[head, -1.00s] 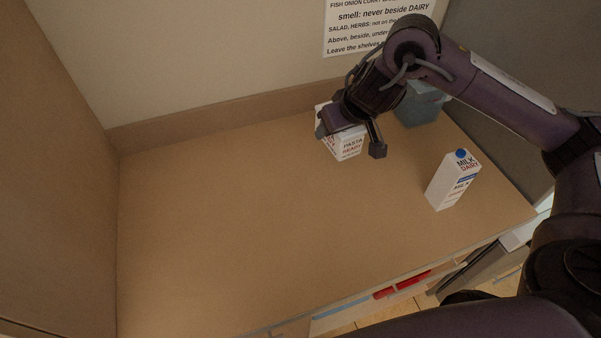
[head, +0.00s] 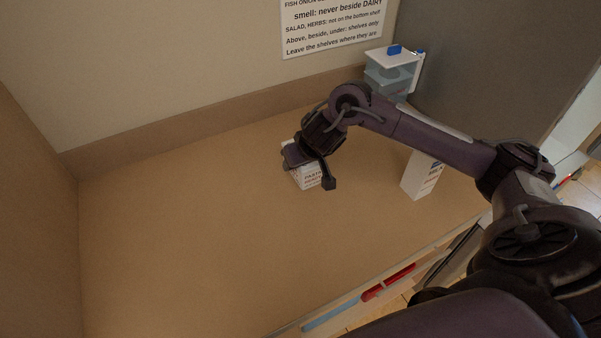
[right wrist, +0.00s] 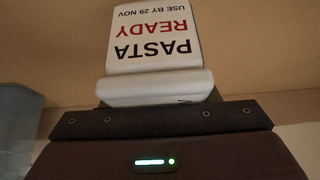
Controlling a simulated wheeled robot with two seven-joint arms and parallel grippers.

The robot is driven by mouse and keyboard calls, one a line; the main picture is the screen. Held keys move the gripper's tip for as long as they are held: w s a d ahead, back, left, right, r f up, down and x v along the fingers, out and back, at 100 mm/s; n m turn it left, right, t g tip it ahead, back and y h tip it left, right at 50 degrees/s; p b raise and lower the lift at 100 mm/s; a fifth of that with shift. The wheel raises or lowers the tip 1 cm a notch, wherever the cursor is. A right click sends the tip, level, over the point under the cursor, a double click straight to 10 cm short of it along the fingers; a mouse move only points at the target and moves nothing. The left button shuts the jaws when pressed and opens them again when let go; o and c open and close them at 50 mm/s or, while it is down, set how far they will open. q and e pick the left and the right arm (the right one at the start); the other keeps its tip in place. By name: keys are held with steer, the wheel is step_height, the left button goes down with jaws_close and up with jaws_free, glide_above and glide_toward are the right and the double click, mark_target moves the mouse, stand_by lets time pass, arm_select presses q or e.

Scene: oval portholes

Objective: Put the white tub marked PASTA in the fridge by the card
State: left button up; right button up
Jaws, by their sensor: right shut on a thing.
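The white tub marked PASTA (head: 309,178) is on or just above the brown counter, near its middle in the head view; I cannot tell if it touches. My right gripper (head: 308,168) is shut on it from above and hides part of it. In the right wrist view the tub (right wrist: 154,40) fills the top middle, its label reading PASTA, READY, USE BY 29 NOV upside down. The card (head: 332,22) hangs on the back wall, its top cut off. It has lines on DAIRY, salad, herbs and shelves. The fridge's inside is not seen. My left gripper is not in view.
A white milk carton (head: 422,176) stands on the counter to the right, partly behind my right arm. A blue-grey container with a white top (head: 391,68) stands at the back right corner. The counter's left and front (head: 180,250) are clear. A brown side wall bounds the left.

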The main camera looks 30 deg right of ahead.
steer(key=shift+f, duration=2.05)
steer(key=shift+f, duration=0.1)
steer(key=o, duration=1.2)
